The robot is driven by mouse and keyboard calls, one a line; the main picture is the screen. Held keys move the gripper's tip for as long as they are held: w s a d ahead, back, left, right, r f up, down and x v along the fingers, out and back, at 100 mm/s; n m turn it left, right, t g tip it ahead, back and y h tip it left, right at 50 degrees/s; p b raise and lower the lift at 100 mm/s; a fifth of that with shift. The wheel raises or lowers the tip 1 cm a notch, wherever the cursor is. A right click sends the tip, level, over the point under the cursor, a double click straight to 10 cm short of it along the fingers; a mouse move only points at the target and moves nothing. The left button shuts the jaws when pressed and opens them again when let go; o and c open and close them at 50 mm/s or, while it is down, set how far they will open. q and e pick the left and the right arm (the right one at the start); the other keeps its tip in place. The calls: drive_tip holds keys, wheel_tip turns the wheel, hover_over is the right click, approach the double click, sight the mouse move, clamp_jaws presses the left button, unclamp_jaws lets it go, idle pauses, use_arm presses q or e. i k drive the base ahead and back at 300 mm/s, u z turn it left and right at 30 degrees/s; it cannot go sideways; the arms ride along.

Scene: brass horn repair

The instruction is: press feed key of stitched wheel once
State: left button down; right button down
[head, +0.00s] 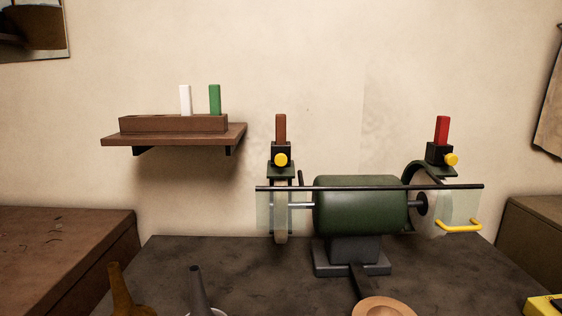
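A green double-ended buffing machine (360,205) stands on a dark bench. A pale wheel (281,212) sits on its left shaft end, seen nearly edge-on. A whitish wheel (430,210) sits on its right end, partly under a dark curved hood. Above the left wheel is a black feed holder with a brown bar (281,128) and a round yellow key (281,160). Above the right wheel is a similar holder with a red bar (442,130) and a yellow key (451,159). I cannot tell which wheel is stitched. Neither gripper is in view.
A clear guard with a dark top rail (370,187) and yellow handle (460,226) runs before the wheels. A wall shelf (175,140) holds white and green bars. Brown (119,290) and grey (197,290) cones and a copper-coloured disc (384,307) are at the front.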

sight(280, 160)
drive_tip(key=u, duration=1.5)
drive_tip(key=k, duration=0.75)
drive_tip(key=z, duration=0.45)
